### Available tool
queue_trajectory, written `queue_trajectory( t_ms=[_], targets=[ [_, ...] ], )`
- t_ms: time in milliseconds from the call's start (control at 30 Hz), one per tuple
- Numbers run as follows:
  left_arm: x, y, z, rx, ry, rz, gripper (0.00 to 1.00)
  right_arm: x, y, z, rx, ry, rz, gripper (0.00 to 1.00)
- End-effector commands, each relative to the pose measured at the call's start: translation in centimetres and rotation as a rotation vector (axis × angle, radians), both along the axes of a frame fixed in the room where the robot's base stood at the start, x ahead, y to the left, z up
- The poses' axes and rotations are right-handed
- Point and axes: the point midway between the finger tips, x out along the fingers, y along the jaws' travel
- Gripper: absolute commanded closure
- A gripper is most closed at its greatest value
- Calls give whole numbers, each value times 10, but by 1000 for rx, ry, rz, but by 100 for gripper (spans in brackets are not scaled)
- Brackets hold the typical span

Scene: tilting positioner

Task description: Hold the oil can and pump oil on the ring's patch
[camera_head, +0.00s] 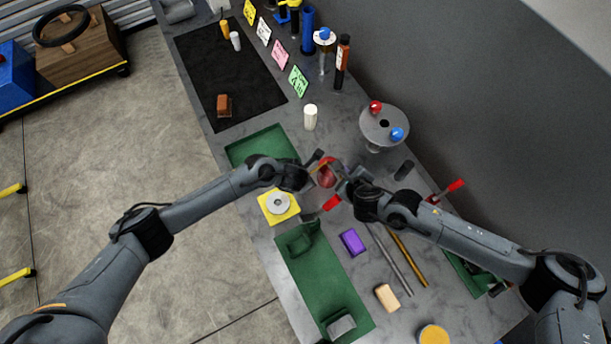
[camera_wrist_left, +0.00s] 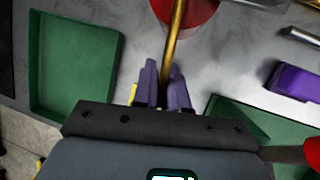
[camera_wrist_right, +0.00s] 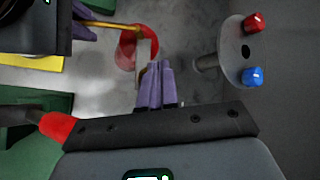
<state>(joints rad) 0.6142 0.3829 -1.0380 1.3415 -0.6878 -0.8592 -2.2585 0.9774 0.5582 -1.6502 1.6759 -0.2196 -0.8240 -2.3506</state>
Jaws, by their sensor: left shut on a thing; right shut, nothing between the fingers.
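The red oil can (camera_head: 327,173) stands on the bench between my two grippers. Its brass spout (camera_wrist_left: 174,45) runs between the purple fingers of my left gripper (camera_wrist_left: 163,78), which is shut on it. My right gripper (camera_wrist_right: 154,72) is shut and empty, with its tips close to the can's grey lever (camera_wrist_right: 143,48); I cannot tell whether they touch. In the head view the grippers partly hide the can. A pale metal ring (camera_head: 279,203) lies on a yellow plate (camera_head: 267,212) to the left of the can. No patch on the ring can be made out.
Green trays (camera_head: 262,146) lie on the left side of the bench. A grey disc stand (camera_head: 376,115) with red and blue knobs is at the upper right. A purple block (camera_head: 353,242), rods and a red-handled clamp (camera_head: 332,203) are near my arms.

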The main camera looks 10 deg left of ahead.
Motion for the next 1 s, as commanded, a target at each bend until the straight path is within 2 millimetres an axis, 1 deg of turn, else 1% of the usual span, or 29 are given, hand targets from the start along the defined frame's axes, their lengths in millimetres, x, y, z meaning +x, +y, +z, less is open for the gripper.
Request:
queue_trajectory(
  t_ms=[167,400,600,767,1000],
  targets=[
    [0,0,0,0,0,0,100,1,0,13,1,-2,1,100],
    [0,0,0,0,0,0,100,1,0,37,2,-2,1,100],
    [0,0,0,0,0,0,100,0,0,53,1,0,1,100],
    [0,0,0,0,0,0,100,1,0,59,0,-1,-1,100],
    [0,0,0,0,0,0,100,0,0,60,1,-1,0,100]
  ],
)
